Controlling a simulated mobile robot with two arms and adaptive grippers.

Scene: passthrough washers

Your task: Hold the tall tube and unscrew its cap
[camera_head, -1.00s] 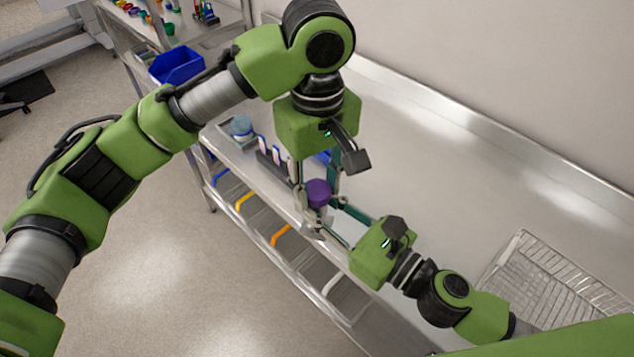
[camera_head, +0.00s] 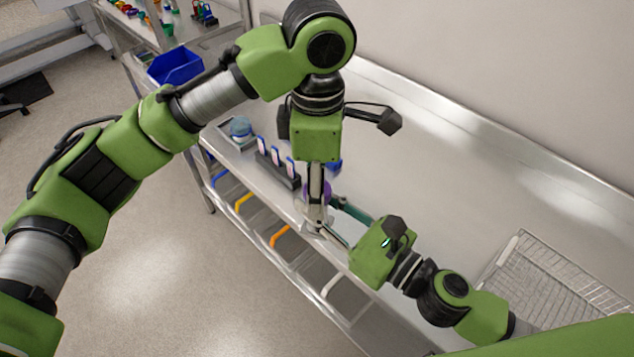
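A purple cap (camera_head: 327,189) shows at the front edge of the steel counter, mostly hidden behind my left gripper's fingers. The tall tube under it is almost wholly hidden by the fingers. My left gripper (camera_head: 316,203) points straight down over the cap. Its fingers are seen edge-on, one in front of the other, so how tightly they close cannot be told. My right gripper (camera_head: 325,218) reaches in from the lower right, with one teal finger behind the tube and one grey finger in front. It appears shut on the tube below the cap.
A dark rack (camera_head: 278,171) with several white and blue items stands left of the grippers. A wire basket (camera_head: 545,275) lies at the right. The counter's middle (camera_head: 420,190) is clear. A blue bin (camera_head: 175,66) is at the far left.

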